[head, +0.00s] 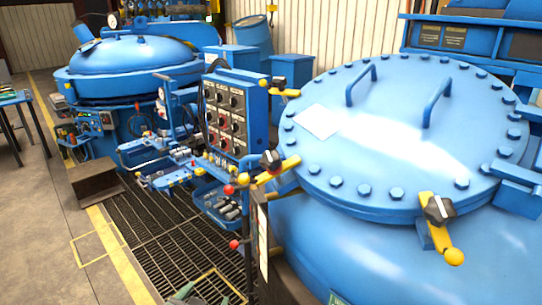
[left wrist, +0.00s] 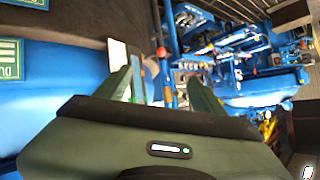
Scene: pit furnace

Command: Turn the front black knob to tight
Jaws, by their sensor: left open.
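The black knob (head: 439,210) nearest me sits on a yellow clamp handle (head: 440,238) at the front rim of the large blue round lid (head: 400,135). Two more black knobs on yellow clamps show at the lid's left rim, one lower (head: 270,161) and one farther back (head: 277,82). My left gripper (head: 186,293) shows only in part at the bottom edge of the head view, over the floor grating, well to the left of the front knob. In the left wrist view its two green fingers (left wrist: 165,75) are apart, with nothing seen held. My right gripper is not in view.
A control panel with several dials (head: 228,115) stands left of the lid. Levers with red balls (head: 229,190) stand near the vessel's left side. A second blue vessel (head: 130,55) is farther back. The concrete floor (head: 50,220) at the left is mostly clear.

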